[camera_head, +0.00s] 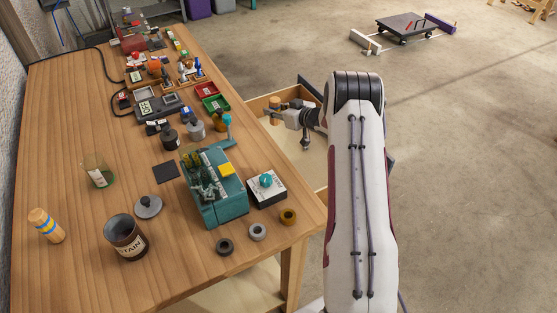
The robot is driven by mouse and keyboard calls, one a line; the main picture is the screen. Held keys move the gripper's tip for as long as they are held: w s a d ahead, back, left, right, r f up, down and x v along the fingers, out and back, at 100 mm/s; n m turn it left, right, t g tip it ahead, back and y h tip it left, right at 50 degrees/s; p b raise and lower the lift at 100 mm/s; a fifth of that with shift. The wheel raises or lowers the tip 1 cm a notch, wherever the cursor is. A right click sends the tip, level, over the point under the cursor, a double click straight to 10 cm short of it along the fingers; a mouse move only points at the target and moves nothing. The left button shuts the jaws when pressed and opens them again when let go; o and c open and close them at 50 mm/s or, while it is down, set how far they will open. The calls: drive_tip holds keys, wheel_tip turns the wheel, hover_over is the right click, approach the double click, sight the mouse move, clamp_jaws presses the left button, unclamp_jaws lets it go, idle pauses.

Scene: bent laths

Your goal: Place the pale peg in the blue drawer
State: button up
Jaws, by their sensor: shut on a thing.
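My gripper (281,112) reaches in from the right, past the right edge of the workbench. It is shut on a small pale wooden peg (275,102), which looks upright at the fingertips. Below and around it are open drawers with pale wooden insides (262,104). My arm hides much of the nearer drawer.
The workbench (85,125) holds many items: a teal machine (217,190), a brown tin (125,237), a glass (98,170), a banded wooden cylinder (46,226) and several rings near the front edge. Grey floor lies open at right, with a low trolley (403,25) far back.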

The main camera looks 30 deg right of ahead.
sight(278, 124)
idle(0.3)
drive_tip(key=shift+f, duration=3.1)
drive_tip(key=shift+f, duration=0.1)
drive_tip(key=shift+f, duration=1.8)
drive_tip(key=shift+f, duration=0.1)
drive_tip(key=o, duration=1.2)
drive_tip(key=shift+c, duration=0.2)
drive_tip(key=shift+s, duration=0.1)
drive_tip(key=v, duration=1.2)
